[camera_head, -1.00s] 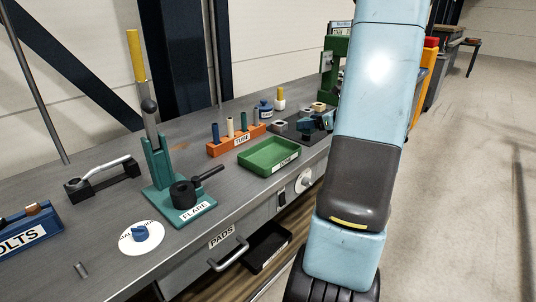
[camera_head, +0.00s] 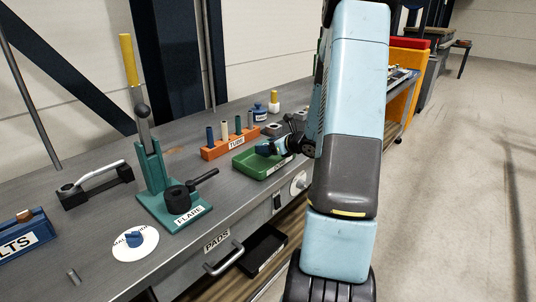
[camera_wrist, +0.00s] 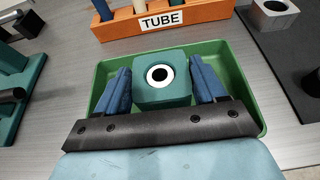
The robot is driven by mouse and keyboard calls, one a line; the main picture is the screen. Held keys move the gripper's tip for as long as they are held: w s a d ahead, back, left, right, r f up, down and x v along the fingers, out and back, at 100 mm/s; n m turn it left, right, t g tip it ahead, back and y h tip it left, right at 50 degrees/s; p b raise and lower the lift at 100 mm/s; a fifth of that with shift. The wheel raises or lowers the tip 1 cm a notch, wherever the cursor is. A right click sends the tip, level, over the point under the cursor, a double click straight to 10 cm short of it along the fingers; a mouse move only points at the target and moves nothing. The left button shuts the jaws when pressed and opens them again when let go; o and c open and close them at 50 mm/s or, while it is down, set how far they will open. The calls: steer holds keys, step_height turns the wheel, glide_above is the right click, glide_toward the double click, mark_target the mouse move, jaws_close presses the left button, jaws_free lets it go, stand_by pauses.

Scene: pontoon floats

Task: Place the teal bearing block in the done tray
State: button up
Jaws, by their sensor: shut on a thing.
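The teal bearing block (camera_wrist: 162,92), with a white-ringed hole in its face, is between the blue fingers of my gripper (camera_wrist: 162,88) in the wrist view. My gripper is shut on it. Behind and around it is the green done tray (camera_wrist: 238,88). In the head view my gripper (camera_head: 267,149) is over the green tray (camera_head: 241,163) on the bench, and the block is hard to make out there. I cannot tell whether the block touches the tray floor or hangs just above it. My arm hides part of the tray's right side.
The orange tube rack (camera_head: 217,149) with several upright tubes stands just behind the tray. A dark mat (camera_wrist: 283,50) with a grey block (camera_wrist: 273,15) lies to the right. The teal flare tool (camera_head: 156,180) stands to the left. A blue bottle (camera_head: 259,113) is further back.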

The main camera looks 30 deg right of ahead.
steer(key=shift+w+a+f, duration=0.1)
steer(key=shift+f, duration=0.8)
steer(key=shift+w+a+f, duration=0.1)
steer(key=shift+f, duration=0.8)
steer(key=o, duration=1.4)
steer(key=shift+f, duration=0.1)
